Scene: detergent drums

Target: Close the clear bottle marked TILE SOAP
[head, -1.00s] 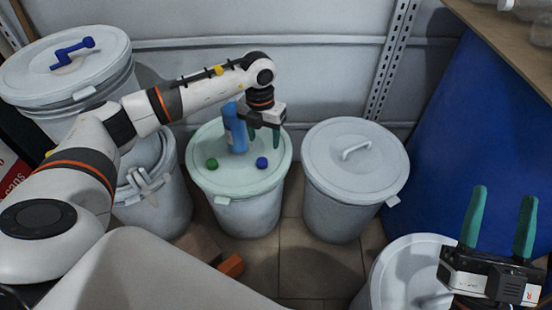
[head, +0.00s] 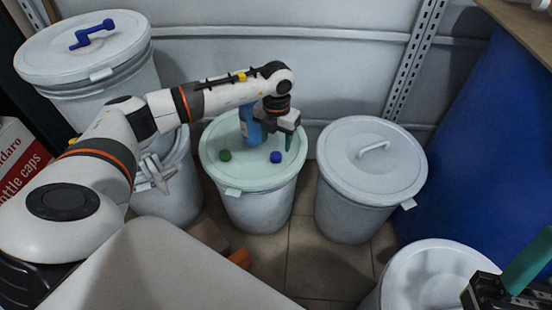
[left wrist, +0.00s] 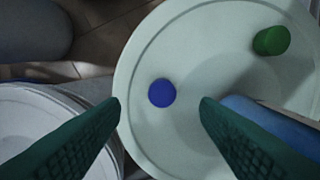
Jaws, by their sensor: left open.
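A blue bottle (head: 246,128) stands on the pale green lid (head: 228,178) of the middle drum, partly behind my left gripper; I can read no marking on it. In the left wrist view a blue shape beside the right finger seems to be this bottle (left wrist: 262,110). A blue cap (head: 276,157) and a green cap (head: 225,155) lie on the lid, apart from the bottle. My left gripper (head: 289,127) is open above the lid; in the left wrist view the blue cap (left wrist: 162,93) shows between its fingers. Only one finger of my right gripper (head: 527,262) shows, at the right edge. No clear bottle marked TILE SOAP is identifiable.
A lidded grey drum (head: 371,185) stands right of the middle one, another lid (head: 430,275) at the lower right. A tall drum with a blue handle (head: 93,35) stands at the back left. A blue barrel (head: 490,150) fills the right side; a wall closes the back.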

